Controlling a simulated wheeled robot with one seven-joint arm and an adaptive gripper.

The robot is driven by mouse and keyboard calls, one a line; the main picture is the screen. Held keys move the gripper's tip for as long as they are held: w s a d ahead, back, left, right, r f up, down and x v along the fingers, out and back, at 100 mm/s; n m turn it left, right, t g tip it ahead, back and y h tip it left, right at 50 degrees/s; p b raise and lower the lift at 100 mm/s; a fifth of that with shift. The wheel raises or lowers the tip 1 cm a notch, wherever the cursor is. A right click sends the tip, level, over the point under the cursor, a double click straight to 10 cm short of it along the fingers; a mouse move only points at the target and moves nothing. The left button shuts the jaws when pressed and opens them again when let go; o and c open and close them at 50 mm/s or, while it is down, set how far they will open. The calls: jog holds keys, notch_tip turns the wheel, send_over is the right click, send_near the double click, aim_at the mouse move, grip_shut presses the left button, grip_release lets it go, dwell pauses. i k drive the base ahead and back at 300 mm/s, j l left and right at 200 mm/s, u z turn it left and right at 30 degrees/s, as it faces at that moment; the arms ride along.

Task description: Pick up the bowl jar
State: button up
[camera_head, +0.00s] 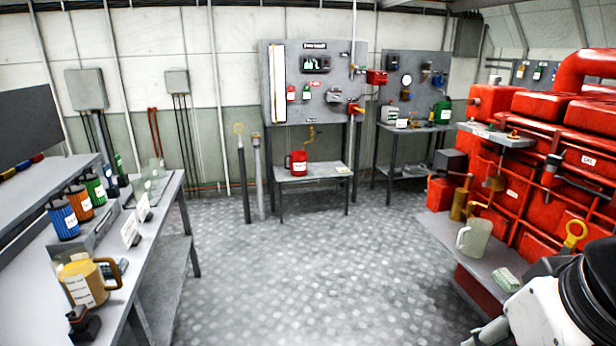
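No object is clearly recognisable as the bowl jar. Jar-like vessels in view are a pale grey-white handled jug (474,238) on the grey shelf at right, a yellow-tan labelled jug (84,283) with a brown handle on the left bench, and a red handled can (296,162) on the small back table. A brass-coloured can (460,205) stands behind the pale jug. Part of my white and black arm fills the lower right corner, close to the right shelf. My gripper's fingers cannot be made out, and I see nothing held.
The left bench (117,290) also holds blue, orange and green canisters (78,205) and small cards. Red machinery (545,140) rises behind the right shelf (452,240). The metal floor (300,270) between is open.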

aim_at(150, 178)
jog(key=i+l, duration=0.1)
jog(key=i, duration=0.55)
jog(key=i+l, duration=0.1)
jog(key=i, duration=0.5)
jog(key=i+l+u, duration=0.1)
jog(key=i, duration=0.55)
jog(key=i+j+u, duration=0.1)
jog(key=i+u, duration=0.2)
jog(key=i, duration=0.25)
jog(key=i+u, duration=0.35)
jog(key=i, duration=0.2)
jog(key=i+l+u, duration=0.3)
jog(key=i, duration=0.25)
jog(key=i+j+u, duration=0.1)
jog(key=i+u, duration=0.55)
jog(key=u, duration=0.2)
jog(key=i+l+u, duration=0.15)
jog(key=i+u, duration=0.25)
jog(key=k, duration=0.05)
